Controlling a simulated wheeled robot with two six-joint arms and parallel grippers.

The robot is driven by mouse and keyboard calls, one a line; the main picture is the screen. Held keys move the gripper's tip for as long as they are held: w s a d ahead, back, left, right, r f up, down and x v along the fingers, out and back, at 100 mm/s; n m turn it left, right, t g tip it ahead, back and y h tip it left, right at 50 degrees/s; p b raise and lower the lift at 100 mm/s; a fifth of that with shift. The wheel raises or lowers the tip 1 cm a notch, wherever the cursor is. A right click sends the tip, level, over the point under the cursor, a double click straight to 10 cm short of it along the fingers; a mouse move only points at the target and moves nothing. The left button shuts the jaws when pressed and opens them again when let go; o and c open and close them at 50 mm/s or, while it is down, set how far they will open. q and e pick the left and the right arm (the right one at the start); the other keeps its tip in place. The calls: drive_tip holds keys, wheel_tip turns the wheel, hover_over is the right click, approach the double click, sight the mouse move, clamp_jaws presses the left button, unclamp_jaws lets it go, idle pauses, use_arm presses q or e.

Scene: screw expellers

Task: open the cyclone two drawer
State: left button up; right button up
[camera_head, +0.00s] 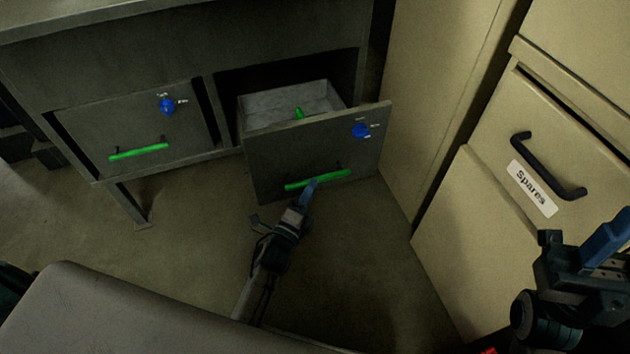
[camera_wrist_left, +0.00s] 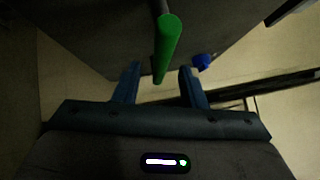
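The grey right-hand drawer (camera_head: 275,155) of the desk is pulled out, and its open box shows from above. It has a green bar handle (camera_head: 330,178) and a blue knob (camera_head: 361,130) on its front. My left gripper (camera_head: 311,183) is at this handle. In the left wrist view its two blue fingers (camera_wrist_left: 160,75) are apart, with the green handle (camera_wrist_left: 168,45) showing between and beyond them. I cannot tell whether they touch it. My right gripper (camera_head: 606,240) is at the right edge, its finger gap unclear. No label naming the drawer is readable.
The left-hand drawer (camera_head: 90,130), with a green handle (camera_head: 138,152) and blue knob (camera_head: 167,106), looks closed. A small green object (camera_head: 299,113) is inside the open drawer. A beige cabinet with a drawer labelled "Spares" (camera_head: 531,188) stands at right. Floor in front is clear.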

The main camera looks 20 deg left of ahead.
use_arm(q)
drive_tip(key=v, duration=0.7)
idle(0.3)
